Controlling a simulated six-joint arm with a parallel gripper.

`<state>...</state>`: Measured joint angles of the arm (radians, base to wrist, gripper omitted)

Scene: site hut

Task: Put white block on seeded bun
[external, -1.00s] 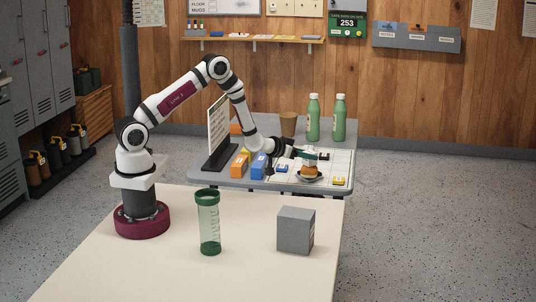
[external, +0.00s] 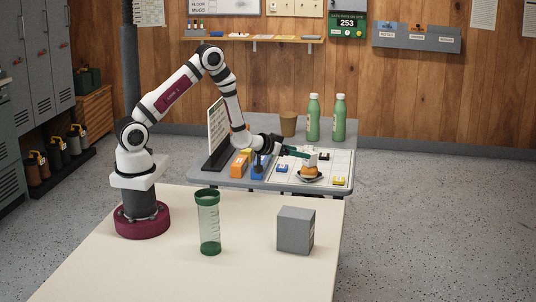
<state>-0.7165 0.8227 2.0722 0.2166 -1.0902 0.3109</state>
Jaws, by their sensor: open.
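The seeded bun (external: 310,171) sits on a small dark plate (external: 309,178) on the far table. The white block (external: 311,160) rests on top of the bun and looks upright. My gripper (external: 299,153) is open, with its green fingers just left of the white block at about its height. The fingertips are very close to the block, and I cannot tell whether they touch it.
An orange box (external: 239,165) and a blue box (external: 258,168) stand left of the plate. Small blue (external: 282,168) and yellow (external: 338,181) blocks lie on the white grid mat. Two green bottles (external: 313,118) and a brown cup (external: 288,124) stand behind.

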